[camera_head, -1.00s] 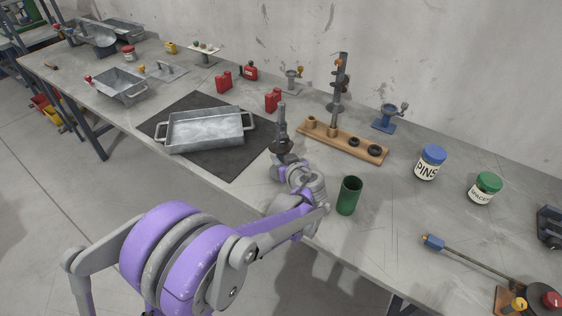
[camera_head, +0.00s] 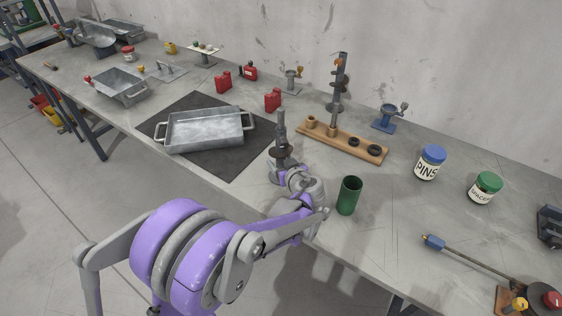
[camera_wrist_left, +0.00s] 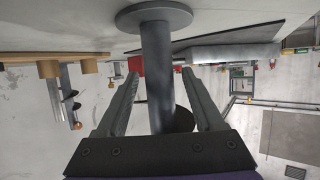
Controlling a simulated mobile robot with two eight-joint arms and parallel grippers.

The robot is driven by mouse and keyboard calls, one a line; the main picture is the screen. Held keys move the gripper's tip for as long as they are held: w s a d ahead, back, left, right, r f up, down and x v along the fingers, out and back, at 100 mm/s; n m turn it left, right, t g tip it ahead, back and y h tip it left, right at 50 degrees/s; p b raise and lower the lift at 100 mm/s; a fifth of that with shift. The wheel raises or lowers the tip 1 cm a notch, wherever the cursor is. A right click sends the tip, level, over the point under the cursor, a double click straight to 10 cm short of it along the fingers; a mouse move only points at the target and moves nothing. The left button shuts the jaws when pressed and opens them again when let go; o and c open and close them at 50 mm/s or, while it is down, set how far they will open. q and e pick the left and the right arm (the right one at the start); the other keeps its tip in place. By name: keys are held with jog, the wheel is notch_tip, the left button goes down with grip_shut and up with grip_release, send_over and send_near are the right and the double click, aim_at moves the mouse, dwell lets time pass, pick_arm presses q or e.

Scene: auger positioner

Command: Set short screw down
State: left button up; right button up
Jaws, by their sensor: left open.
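My left gripper (camera_wrist_left: 160,77) is open around the shaft, with gaps visible on both sides. In the head view my wrist hides the screw's lower part. My right gripper is not in view.
A dark mat (camera_head: 232,168) with a metal tray (camera_head: 165,142) lies left of the screw. A wooden rack (camera_head: 359,150) with a taller screw (camera_head: 339,95) is behind right. A green cup (camera_head: 348,196) stands close to my wrist on the right. Jars (camera_head: 431,162) are farther right.

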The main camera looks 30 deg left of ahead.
pick_arm(q)
jog(key=v, duration=1.2)
jog(key=s+d+f+m+g+h, duration=0.1)
jog(key=s+d+f+m+h, duration=0.1)
jog(key=s, duration=0.5)
jog(key=s+d+f+m+g+h, duration=0.1)
jog(key=s+m+h, duration=0.3)
jog(key=s, duration=0.4)
jog(key=s+d+f+m+g+h, duration=0.1)
jog(key=s+d+f+m+h, duration=0.2)
jog(key=s, duration=0.4)
jog(key=shift+s+f+m+g+h, duration=0.15)
jog(key=shift+f+m+g+h, duration=0.25)
jog(key=shift+f+h, duration=0.15)
